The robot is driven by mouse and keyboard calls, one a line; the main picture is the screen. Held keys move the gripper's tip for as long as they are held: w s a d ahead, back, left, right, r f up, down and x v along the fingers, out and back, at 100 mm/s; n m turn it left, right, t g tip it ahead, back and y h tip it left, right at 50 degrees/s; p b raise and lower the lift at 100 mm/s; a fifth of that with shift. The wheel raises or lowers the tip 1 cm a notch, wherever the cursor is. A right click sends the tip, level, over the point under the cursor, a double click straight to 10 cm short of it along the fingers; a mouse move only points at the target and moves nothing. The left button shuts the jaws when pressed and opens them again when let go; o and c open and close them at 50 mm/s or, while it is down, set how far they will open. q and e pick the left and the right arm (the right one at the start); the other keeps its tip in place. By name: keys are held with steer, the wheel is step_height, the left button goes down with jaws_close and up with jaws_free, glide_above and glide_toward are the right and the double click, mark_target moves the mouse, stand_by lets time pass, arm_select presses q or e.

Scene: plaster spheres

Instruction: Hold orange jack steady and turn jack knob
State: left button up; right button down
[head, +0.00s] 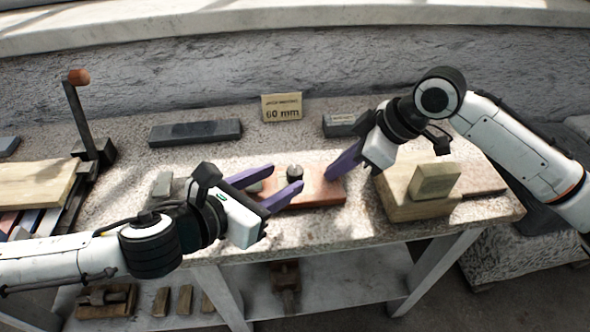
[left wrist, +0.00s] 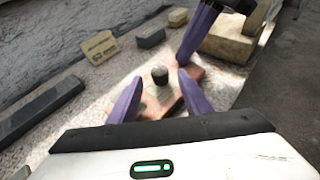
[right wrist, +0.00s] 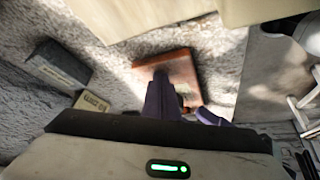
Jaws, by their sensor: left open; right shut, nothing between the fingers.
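The orange jack (head: 325,191) is a flat orange-red block on the stone bench top, with a dark round knob (head: 295,171) on a pale base. My left gripper (head: 286,177) is open, its purple fingers pointing at the jack. In the left wrist view the dark knob (left wrist: 160,75) appears between its fingertips; I cannot tell whether they touch anything. My right gripper (head: 331,174) is shut and empty by the jack's right end. In the right wrist view its shut fingers (right wrist: 160,80) cover part of the orange jack (right wrist: 183,65).
A wooden block (head: 405,205) with a smaller block (head: 435,181) on it stands right of the jack. Behind are a dark bar (head: 195,132), a "60 mm" card (head: 282,106) and a grey block (head: 340,125). An upright lever (head: 80,115) stands at left.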

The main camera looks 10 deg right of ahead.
mark_target(291, 175)
arm_select(q)
steer(key=x, duration=0.6)
steer(key=shift+w, duration=0.1)
steer(key=shift+c, duration=0.6)
steer(key=c, duration=1)
steer(key=shift+o, duration=0.2)
